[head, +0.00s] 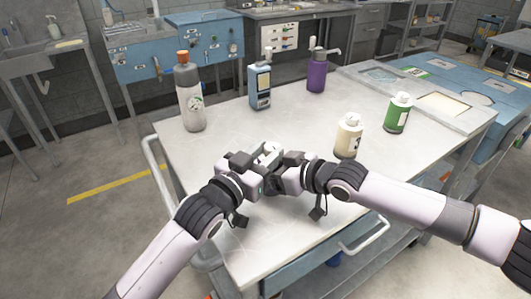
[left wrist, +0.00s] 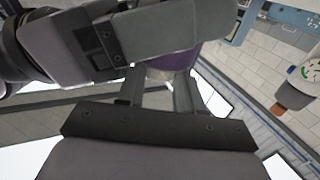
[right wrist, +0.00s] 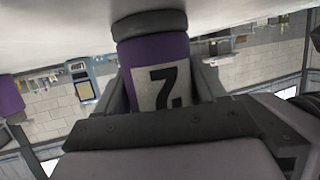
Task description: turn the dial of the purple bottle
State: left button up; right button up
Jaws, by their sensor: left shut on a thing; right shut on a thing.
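A small purple bottle (right wrist: 160,70) with a white label and a large dark figure is upright between the fingers of my right gripper (right wrist: 160,95) in the right wrist view. A dark round end (right wrist: 150,22) shows above it there. My right gripper also shows in the head view (head: 284,166), close against my left gripper (head: 255,162) over the table's front. In the left wrist view, my left gripper (left wrist: 158,90) is shut on the bottle, whose purple body (left wrist: 172,63) shows partly behind its fingers. The grippers hide most of the bottle in the head view.
On the white table (head: 225,140) stand a grey bottle (head: 190,95), a blue pump bottle (head: 260,85), a purple pump bottle (head: 317,75), a cream bottle (head: 348,138) and a green bottle (head: 397,113). The table's middle is clear.

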pick_arm(q)
jog(key=shift+s+d+r, duration=0.1)
jog(key=shift+d+r, duration=0.05)
jog(key=o, duration=0.8)
jog(key=v, duration=1.2)
